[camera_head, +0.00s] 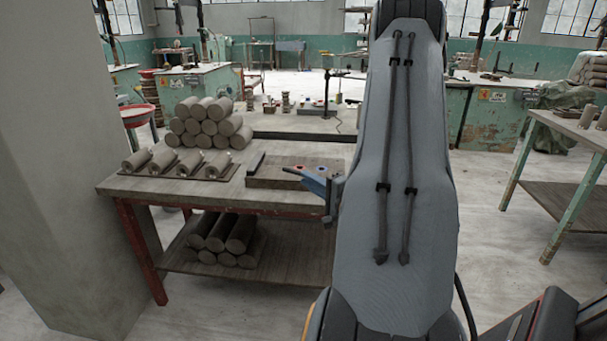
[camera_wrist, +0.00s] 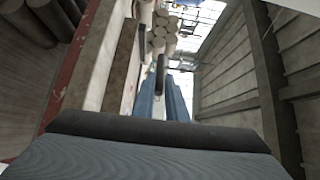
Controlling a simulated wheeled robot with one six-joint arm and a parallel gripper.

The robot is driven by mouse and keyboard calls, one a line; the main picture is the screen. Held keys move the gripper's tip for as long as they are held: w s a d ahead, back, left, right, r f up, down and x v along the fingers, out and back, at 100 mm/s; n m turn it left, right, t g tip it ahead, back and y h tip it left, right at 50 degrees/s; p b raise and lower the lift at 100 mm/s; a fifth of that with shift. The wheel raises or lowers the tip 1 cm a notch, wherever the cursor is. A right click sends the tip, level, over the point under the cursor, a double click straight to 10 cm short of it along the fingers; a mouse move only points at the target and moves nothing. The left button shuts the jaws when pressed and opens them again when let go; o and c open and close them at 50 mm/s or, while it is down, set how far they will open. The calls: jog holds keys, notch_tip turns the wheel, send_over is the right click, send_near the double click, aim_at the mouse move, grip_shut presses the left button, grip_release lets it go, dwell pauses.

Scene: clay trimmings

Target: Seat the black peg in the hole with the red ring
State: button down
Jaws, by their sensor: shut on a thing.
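A brown block (camera_head: 262,181) lies on the workbench, and a small red ring (camera_head: 291,170) shows on its top. A blue ring (camera_head: 322,168) shows farther right. My gripper (camera_head: 304,178) has blue fingers, which in the head view overlap the block's right part close to the red ring. In the wrist view my gripper (camera_wrist: 161,98) is shut on the dark peg (camera_wrist: 160,72), which sticks out between the fingers. The peg's lower end and its gap to the block cannot be made out. The hole inside the red ring is too small to see clearly.
A dark bar (camera_head: 256,160) stands at the block's left edge. Several clay rolls lie on a board (camera_head: 178,169) to the left, with a stack of clay cylinders (camera_head: 207,124) behind. The workbench (camera_head: 140,185) has more rolls on its lower shelf. My arm hides the bench's right side.

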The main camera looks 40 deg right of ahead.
jog(key=shift+s+r+p, duration=0.2)
jog(key=shift+s+p, duration=0.1)
jog(key=shift+s, duration=0.3)
jog(key=shift+s+r+p, duration=0.2)
jog(key=shift+s+p, duration=0.05)
jog(key=shift+s, duration=0.35)
